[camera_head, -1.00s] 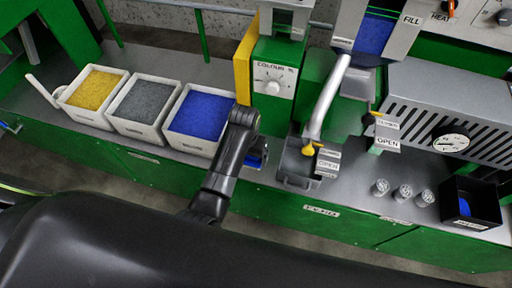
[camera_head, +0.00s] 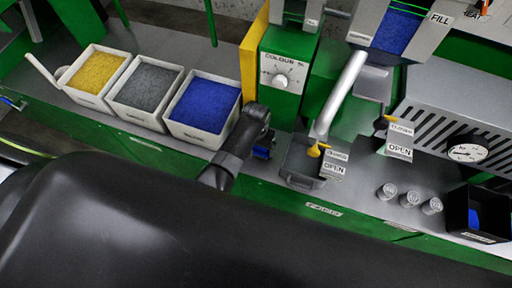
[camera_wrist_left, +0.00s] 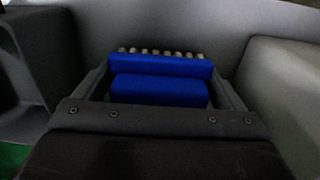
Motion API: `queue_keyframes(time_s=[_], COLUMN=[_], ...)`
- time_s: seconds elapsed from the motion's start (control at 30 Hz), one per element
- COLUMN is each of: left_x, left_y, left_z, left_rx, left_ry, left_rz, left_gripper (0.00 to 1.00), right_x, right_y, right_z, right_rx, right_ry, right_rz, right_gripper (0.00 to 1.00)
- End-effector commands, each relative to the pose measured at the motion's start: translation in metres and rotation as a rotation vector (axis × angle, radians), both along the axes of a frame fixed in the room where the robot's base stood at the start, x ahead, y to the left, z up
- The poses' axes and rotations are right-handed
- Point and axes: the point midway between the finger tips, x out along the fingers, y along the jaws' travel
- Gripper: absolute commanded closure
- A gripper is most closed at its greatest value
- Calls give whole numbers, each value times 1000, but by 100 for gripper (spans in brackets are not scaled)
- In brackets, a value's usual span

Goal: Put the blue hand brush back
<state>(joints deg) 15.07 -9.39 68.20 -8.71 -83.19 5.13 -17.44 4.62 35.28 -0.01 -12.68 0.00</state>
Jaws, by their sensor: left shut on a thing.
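The blue hand brush (camera_wrist_left: 160,88) sits between the two fingers of my left gripper (camera_wrist_left: 160,95) in the left wrist view. A row of pale bristle tufts shows along its far edge. In the head view my left gripper (camera_head: 262,146) is near the bench's front edge, between the bin of blue granules and the grey metal tray. The wrist view shows grey surfaces close around the gripper. My right gripper is not in view.
Bins of yellow (camera_head: 97,73), grey (camera_head: 146,86) and blue granules (camera_head: 205,104) stand at left. A grey tray (camera_head: 301,181) with a yellow-tipped lever is right of the gripper. Three clear cups (camera_head: 409,198) and a black box (camera_head: 480,222) stand further right.

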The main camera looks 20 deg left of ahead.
Motion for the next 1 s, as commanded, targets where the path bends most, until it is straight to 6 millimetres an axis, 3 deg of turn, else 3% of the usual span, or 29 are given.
queue_keyframes(time_s=[0.13, 0.5, 0.53, 0.6, 0.83, 1.0], left_x=[0, 0, 0, 0, 0, 1], left_y=[0, 0, 0, 0, 0, 0], left_z=[-13, -17, -17, -16, -15, -3], left_rx=[0, 0, 0, -1, 0, -1], left_ry=[1, -1, -1, -1, 0, -3], left_rz=[1, 1, 1, 1, 1, 1], left_gripper=[31, 31, 8, 0, 0, 0], right_x=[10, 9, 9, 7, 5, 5], right_y=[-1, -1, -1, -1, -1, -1], right_z=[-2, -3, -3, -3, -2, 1], right_rx=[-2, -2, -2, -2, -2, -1], right_ry=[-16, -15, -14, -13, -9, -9], right_rz=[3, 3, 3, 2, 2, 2], right_gripper=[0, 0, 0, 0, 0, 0])
